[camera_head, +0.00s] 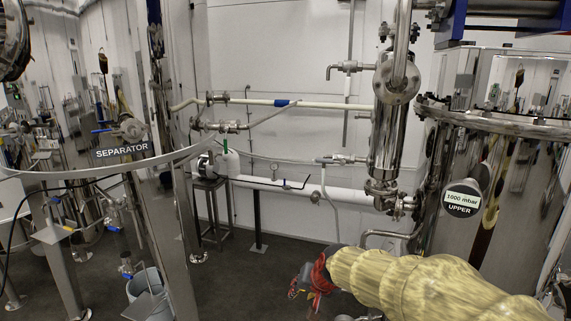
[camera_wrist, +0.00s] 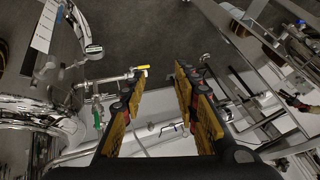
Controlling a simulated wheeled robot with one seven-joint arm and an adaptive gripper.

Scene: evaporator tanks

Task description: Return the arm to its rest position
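My arm, in a yellowish sleeve, reaches in from the bottom right of the head view, with my gripper (camera_head: 312,277) at its end, low in front of the tanks. In the wrist view my gripper (camera_wrist: 160,95) shows two yellow and black fingers standing well apart. Nothing is between them that I can see as held.
The separator tank (camera_head: 150,200) stands at left and the upper tank (camera_head: 500,160) with a 1000 mbar gauge (camera_head: 462,198) at right, close to my arm. A vertical steel vessel (camera_head: 390,115) and white pipe (camera_head: 300,192) are behind. A bucket (camera_head: 148,290) stands low left. Dark floor (camera_head: 245,285) is open mid-view.

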